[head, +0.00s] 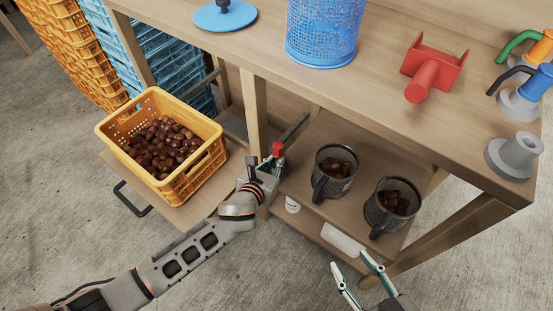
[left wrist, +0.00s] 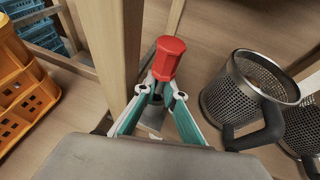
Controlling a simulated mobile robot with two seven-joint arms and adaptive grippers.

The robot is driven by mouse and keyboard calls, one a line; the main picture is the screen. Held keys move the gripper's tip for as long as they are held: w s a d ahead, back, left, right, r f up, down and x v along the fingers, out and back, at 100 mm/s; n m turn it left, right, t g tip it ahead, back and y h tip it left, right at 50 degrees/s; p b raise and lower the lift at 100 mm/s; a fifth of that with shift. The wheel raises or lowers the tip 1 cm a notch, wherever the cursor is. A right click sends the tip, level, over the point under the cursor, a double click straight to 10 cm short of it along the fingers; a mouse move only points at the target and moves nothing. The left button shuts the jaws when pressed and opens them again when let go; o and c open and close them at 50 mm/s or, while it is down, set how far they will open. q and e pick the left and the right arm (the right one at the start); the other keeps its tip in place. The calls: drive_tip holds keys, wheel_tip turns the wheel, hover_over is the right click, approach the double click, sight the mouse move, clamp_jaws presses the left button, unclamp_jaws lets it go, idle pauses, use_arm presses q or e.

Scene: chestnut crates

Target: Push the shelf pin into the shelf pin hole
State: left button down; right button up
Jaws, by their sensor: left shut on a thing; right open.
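The shelf pin shows as a red, faceted head (left wrist: 168,58) in the left wrist view and as a small red spot (head: 277,148) in the head view. My left gripper (left wrist: 166,92) is shut on it, with the red head sticking out beyond the fingertips; it also shows in the head view (head: 270,163), beside the wooden table post. I cannot make out the shelf pin hole in either view. My right gripper (head: 350,262) is open and empty at the lower right of the head view, in front of the lower shelf.
A wooden post (left wrist: 104,40) stands close left of my left gripper. Two dark mesh baskets with chestnuts (head: 334,172) (head: 392,206) stand on the lower shelf (head: 300,180). A yellow crate of chestnuts (head: 190,188) is at left. The tabletop (head: 385,95) overhangs the shelf.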

use_arm(q)
drive_tip(key=shift+r+p, duration=0.1)
drive_tip(key=shift+p, duration=0.35)
use_arm(e)
drive_tip(key=shift+w+r, duration=0.25)
drive_tip(key=shift+r, duration=0.25)
drive_tip(key=shift+w+r, duration=0.2)
drive_tip(key=shift+r, duration=0.3)
idle(0.6)
drive_tip(key=shift+w+r+t, duration=0.2)
drive_tip(key=shift+r+t, duration=0.1)
drive_tip(key=shift+r, duration=0.05)
use_arm(q)
drive_tip(key=shift+f+b, duration=0.5)
drive_tip(key=shift+f, duration=0.7)
use_arm(e)
drive_tip(key=shift+s+f, duration=0.35)
drive_tip(key=shift+f, duration=0.3)
drive_tip(key=shift+s+f, duration=0.3)
drive_tip(key=shift+f, duration=0.3)
use_arm(q)
drive_tip(key=c, duration=2)
unclamp_jaws()
drive_tip(key=shift+c, duration=0.2)
drive_tip(key=v, duration=1.2)
